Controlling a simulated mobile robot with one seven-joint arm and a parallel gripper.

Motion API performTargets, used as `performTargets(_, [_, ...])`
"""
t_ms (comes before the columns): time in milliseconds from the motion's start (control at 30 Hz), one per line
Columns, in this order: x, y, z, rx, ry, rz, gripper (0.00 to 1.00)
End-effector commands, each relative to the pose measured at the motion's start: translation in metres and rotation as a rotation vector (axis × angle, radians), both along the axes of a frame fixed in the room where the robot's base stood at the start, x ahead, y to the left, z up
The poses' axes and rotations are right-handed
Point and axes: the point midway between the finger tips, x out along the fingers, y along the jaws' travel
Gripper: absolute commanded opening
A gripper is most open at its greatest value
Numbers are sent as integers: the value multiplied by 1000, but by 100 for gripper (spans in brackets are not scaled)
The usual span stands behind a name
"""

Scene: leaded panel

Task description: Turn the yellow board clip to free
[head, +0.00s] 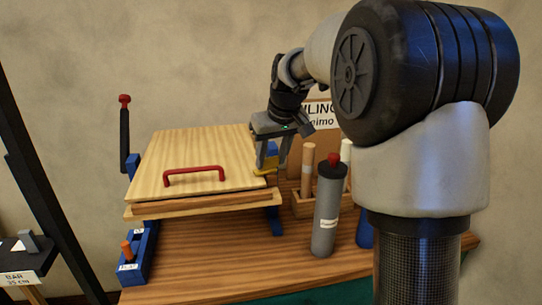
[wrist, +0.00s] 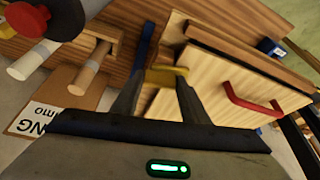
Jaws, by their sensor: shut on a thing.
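The yellow board clip (head: 264,171) sits at the right edge of a pale wooden board (head: 190,155) that carries a red handle (head: 194,172). In the wrist view the yellow clip (wrist: 166,75) lies between my fingertips, beside the board's edge. My gripper (head: 266,165) reaches down at the board's right edge and is shut on the clip; it also fills the lower middle of the wrist view (wrist: 160,85). The fingers partly hide the clip, so its exact turn angle is hard to tell.
A grey cylinder with a red knob (head: 326,205) and a wooden rack with dowels (head: 308,170) stand right of the board. A black lever with a red knob (head: 124,130) rises behind left.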

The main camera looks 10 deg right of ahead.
Motion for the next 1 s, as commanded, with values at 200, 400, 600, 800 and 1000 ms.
performTargets(200, [1, -3, 2, 3, 0, 198, 18])
performTargets(400, [2, -4, 2, 3, -1, 389, 18])
performTargets(600, [3, -5, 2, 4, -1, 580, 18])
performTargets(800, [4, -6, 4, 3, -2, 771, 18])
performTargets(1000, [6, -6, 4, 3, -1, 958, 18])
